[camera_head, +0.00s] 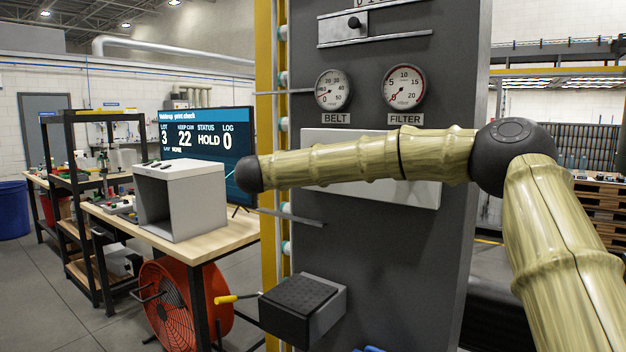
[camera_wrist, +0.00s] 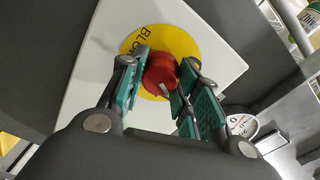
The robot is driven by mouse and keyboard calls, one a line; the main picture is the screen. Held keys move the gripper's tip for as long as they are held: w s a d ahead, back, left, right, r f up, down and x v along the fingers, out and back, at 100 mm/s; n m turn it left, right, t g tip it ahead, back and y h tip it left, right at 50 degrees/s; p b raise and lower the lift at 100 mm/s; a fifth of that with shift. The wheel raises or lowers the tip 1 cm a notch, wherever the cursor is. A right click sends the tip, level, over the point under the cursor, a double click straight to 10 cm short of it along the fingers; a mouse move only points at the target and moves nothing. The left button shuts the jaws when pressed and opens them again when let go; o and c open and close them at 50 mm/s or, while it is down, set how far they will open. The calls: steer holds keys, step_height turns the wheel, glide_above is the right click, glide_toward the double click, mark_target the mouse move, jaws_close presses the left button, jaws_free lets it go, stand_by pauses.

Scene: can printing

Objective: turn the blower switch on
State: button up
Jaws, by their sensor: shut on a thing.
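The blower switch is a red round knob (camera_wrist: 158,75) on a yellow disc (camera_wrist: 185,43), whose partly covered label starts "BLO". The disc sits on a white plate (camera_wrist: 92,70) in the wrist view. A pale mark on the knob points to the lower right in the wrist view. In the head view a white panel (camera_head: 425,195) on the dark cabinet lies behind my forearm; I cannot see the knob or my fingers there.
The dark cabinet (camera_head: 440,270) carries two gauges above the panel, BELT (camera_head: 334,89) and FILTER (camera_head: 403,86). A dark box (camera_head: 302,305) juts out below. At left are a workbench (camera_head: 200,240), a monitor (camera_head: 210,135) reading HOLD and a red fan (camera_head: 170,300).

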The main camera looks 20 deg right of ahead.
steer(key=shift+f+m+b, duration=0.15)
steer(key=shift+m+b, duration=1.65)
steer(key=shift+b, duration=0.45)
steer(key=o, duration=1.1)
steer(key=shift+c, duration=0.2)
steer(key=v, duration=1.2)
steer(key=shift+d, duration=0.1)
